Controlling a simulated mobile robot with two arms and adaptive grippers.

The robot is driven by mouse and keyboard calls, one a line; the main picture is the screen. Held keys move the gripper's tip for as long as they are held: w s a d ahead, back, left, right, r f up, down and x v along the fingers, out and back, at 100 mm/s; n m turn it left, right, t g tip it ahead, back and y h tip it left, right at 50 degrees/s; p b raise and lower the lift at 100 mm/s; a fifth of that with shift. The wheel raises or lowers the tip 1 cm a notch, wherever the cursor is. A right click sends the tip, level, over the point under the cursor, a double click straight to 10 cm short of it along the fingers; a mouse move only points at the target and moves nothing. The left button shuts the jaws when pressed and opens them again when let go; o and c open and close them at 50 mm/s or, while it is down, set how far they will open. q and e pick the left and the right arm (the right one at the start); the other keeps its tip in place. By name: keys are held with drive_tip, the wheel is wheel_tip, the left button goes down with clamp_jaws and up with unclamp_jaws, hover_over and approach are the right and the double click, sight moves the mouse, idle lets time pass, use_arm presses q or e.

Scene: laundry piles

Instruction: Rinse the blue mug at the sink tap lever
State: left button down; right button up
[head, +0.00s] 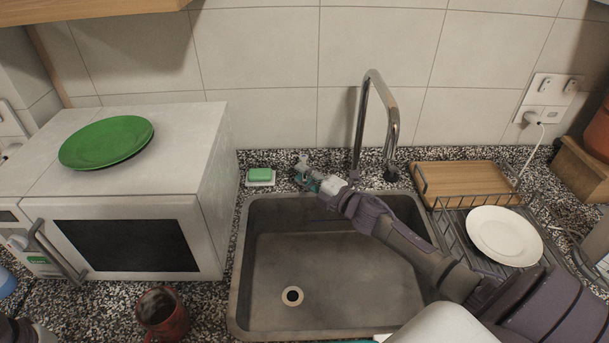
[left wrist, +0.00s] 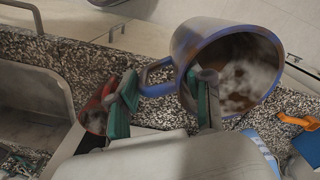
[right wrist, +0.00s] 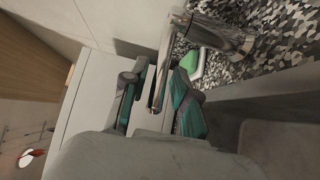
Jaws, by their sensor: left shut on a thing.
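The blue mug (left wrist: 186,45) is in the left wrist view, tilted, its mouth towards the camera, with brown and pale patches inside. My left gripper (left wrist: 162,102) is shut on it, its fingers at the mug's handle and wall; the exact contact is hard to see. In the head view, the mug is not seen. The chrome tap (head: 367,110) stands behind the sink (head: 236,290). The tap lever (head: 302,160) is left of the spout; in the right wrist view, the lever (right wrist: 162,62) lies between the fingers of my right gripper (right wrist: 158,98), which is open with gaps beside it.
A green soap (head: 260,174) lies left of the lever. A microwave (head: 215,150) with a green plate (head: 106,141) stands left of the sink. A red mug (head: 163,318) is on the front counter. A dish rack (head: 455,235) with a white plate (head: 504,235) is at right. The sink basin is empty.

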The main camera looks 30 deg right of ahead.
clamp_jaws()
drive_tip(key=m+h, duration=0.1)
drive_tip(key=w+a+m+h, duration=0.1)
drive_tip(key=h, duration=0.1)
drive_tip(key=shift+a, duration=0.1)
drive_tip(key=shift+s, duration=0.1)
drive_tip(key=shift+o, duration=1.8)
unclamp_jaws()
